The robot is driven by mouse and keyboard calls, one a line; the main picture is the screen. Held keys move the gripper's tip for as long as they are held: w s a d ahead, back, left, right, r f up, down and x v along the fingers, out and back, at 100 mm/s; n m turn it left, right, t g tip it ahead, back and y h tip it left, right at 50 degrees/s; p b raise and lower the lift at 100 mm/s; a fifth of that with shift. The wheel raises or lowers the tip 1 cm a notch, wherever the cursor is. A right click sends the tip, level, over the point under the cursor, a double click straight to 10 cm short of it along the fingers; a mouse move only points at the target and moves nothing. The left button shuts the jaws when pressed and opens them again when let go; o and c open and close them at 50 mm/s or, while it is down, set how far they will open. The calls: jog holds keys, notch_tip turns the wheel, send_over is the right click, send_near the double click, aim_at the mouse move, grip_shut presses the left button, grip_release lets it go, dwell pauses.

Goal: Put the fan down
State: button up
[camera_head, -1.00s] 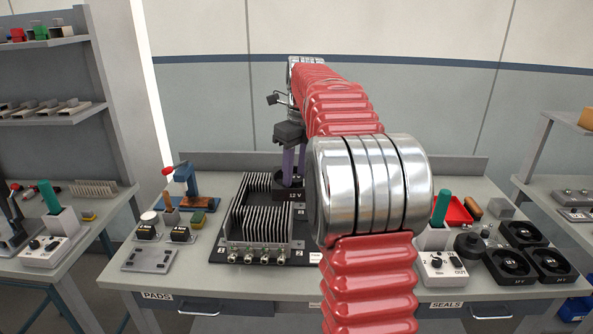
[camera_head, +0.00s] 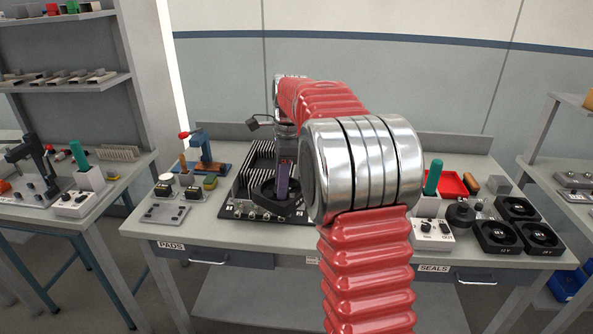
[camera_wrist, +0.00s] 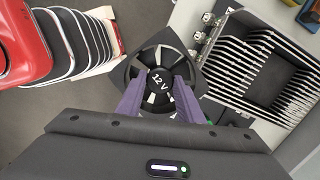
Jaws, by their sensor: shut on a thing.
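A black fan (camera_wrist: 160,76) marked 12 V sits between the two purple fingers of my gripper (camera_wrist: 160,100) in the wrist view. The fingers are shut on it. In the head view the fan (camera_head: 268,196) is at the front of the board with the finned heat sink, below my gripper (camera_head: 284,180). From here I cannot tell whether the fan touches anything beneath it. The heat sink (camera_wrist: 262,68) shows beside the fan in the wrist view, with its pale fins and metal fittings. In the head view my gripper and the fan hide part of it.
Several black fans (camera_head: 497,237) stand at the right of the bench, by a white control box (camera_head: 432,234). A grey plate (camera_head: 165,214) and small dark blocks lie at the left. A red tray (camera_head: 453,186) is at the back right. Bare bench top (camera_head: 215,236) shows at the front left.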

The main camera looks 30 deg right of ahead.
jog(key=s+a+f+n+g+h, duration=0.1)
jog(key=s+a+f+n, duration=0.1)
jog(key=a+f+n, duration=1.4)
jog(key=shift+s+a+n+g, duration=0.3)
jog(key=shift+a+n, duration=0.8)
jog(key=shift+n, duration=2.1)
jog(key=shift+w, duration=0.1)
